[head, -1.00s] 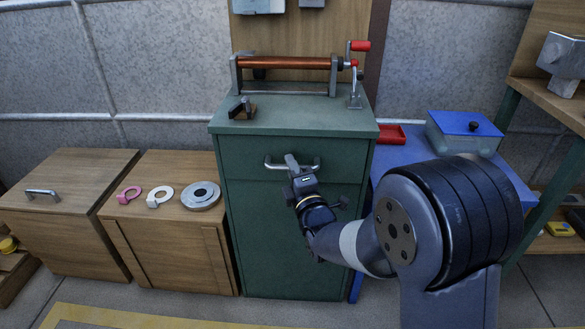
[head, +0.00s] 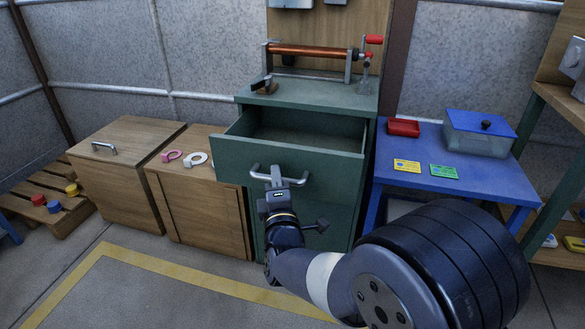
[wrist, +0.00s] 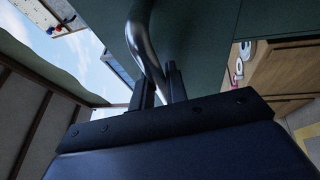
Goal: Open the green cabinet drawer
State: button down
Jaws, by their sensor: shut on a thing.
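The green cabinet (head: 330,96) stands in the middle of the head view. Its top drawer (head: 235,158) is pulled well out, and the inside that shows looks empty. The drawer has a metal bar handle (head: 297,181) on its front. My gripper (head: 275,178) is shut on the left-middle part of this handle. In the wrist view the handle (wrist: 146,45) runs down between the two fingers of my gripper (wrist: 158,85).
A winch-like device with a copper roller (head: 310,50) is on the cabinet top. Wooden cabinets (head: 135,150) stand left. Floor in front is open, with yellow tape (head: 200,280).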

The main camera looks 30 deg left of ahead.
jog(key=shift+s+d, duration=0.15)
jog(key=shift+s, duration=0.5)
jog(key=shift+s+d, duration=0.15)
jog(key=shift+s, duration=0.45)
jog(key=c, duration=1.4)
grip_release()
jog(key=p+v, duration=0.2)
jog(key=v, duration=0.8)
jog(key=shift+s+d, duration=0.25)
jog(key=shift+w+a, duration=0.1)
jog(key=b+x, duration=0.2)
jog(key=x, duration=0.9)
